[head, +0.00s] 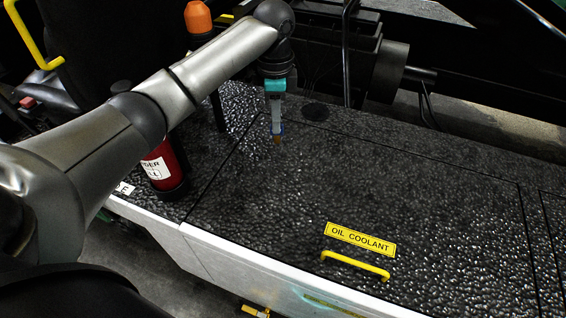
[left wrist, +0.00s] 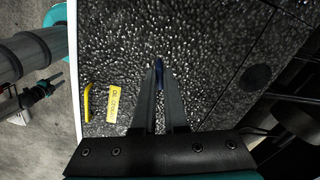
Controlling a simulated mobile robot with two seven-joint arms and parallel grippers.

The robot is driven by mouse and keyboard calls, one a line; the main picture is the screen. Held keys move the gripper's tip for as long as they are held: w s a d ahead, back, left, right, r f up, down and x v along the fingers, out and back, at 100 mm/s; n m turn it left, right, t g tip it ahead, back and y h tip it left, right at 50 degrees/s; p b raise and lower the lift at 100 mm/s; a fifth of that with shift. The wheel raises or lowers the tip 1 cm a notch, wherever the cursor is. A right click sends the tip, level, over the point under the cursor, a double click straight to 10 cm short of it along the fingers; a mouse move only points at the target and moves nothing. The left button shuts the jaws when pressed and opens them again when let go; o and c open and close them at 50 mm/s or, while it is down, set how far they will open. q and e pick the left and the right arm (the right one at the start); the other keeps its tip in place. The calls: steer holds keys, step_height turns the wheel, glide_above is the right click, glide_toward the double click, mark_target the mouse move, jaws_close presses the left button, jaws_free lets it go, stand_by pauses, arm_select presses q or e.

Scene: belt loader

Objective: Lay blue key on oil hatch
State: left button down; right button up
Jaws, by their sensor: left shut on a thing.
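My left gripper (head: 277,131) is shut on the blue key (left wrist: 160,72). In the head view the fingers point down over the far left part of the oil hatch (head: 330,180), a dark textured panel. Only a little blue shows at the fingertips, so most of the key is hidden. I cannot tell whether the key touches the surface. The hatch has a yellow "OIL COOLANT" label (head: 360,239) and a yellow handle (head: 355,265) near its front edge. My right gripper (left wrist: 55,82) shows small at the left of the left wrist view, its fingers apart and empty.
A red extinguisher (head: 164,168) stands left of the hatch, below my left arm. An orange-capped object (head: 198,18) stands behind the arm. Dark machinery (head: 335,60) rises along the far side. The middle of the hatch is clear.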

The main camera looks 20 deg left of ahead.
mark_target(277, 143)
arm_select(q)
step_height(277, 143, down, 10)
steer(key=shift+r+b, duration=0.1)
steer(key=shift+b, duration=0.75)
step_height(277, 143, down, 4)
steer(key=shift+f+b, duration=0.1)
steer(key=shift+b, duration=0.45)
steer(key=c, duration=1.4)
jaws_free()
steer(key=shift+f, duration=0.15)
steer(key=o, duration=0.4)
steer(key=shift+o, duration=0.2)
step_height(277, 143, up, 12)
steer(key=p, duration=0.2)
steer(key=shift+r+p, duration=0.2)
steer(key=shift+p, duration=0.15)
